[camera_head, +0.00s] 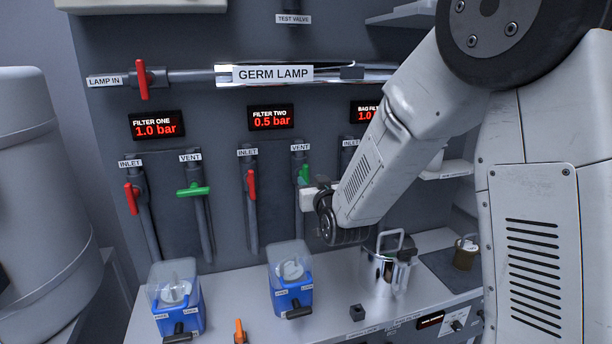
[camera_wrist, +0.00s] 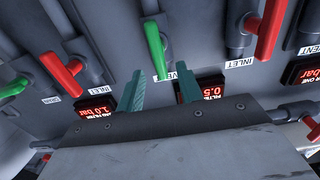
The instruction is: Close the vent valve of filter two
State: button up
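The green vent handle of filter two (camera_head: 304,172) stands upright, in line with its pipe, under the VENT label. My gripper is beside it in the head view, its fingers mostly hidden by my wrist. The wrist view is upside down and shows the same green handle (camera_wrist: 155,48) ahead of my gripper (camera_wrist: 161,72). The two teal fingers are open, one on each side of the handle's near end, with gaps visible. Contact cannot be told. The filter two display (camera_head: 270,118) reads 0.5 bar.
Filter two's red inlet handle (camera_head: 251,185) is upright to the left. Filter one's green vent handle (camera_head: 193,191) lies crosswise. A red inlet handle (camera_wrist: 60,76) is on the other side in the wrist view. Blue boxes (camera_head: 291,300) and a metal jug (camera_head: 385,273) stand below.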

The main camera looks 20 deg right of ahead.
aim_at(307, 176)
jog(key=w, duration=0.5)
jog(key=shift+w, duration=0.35)
grip_shut()
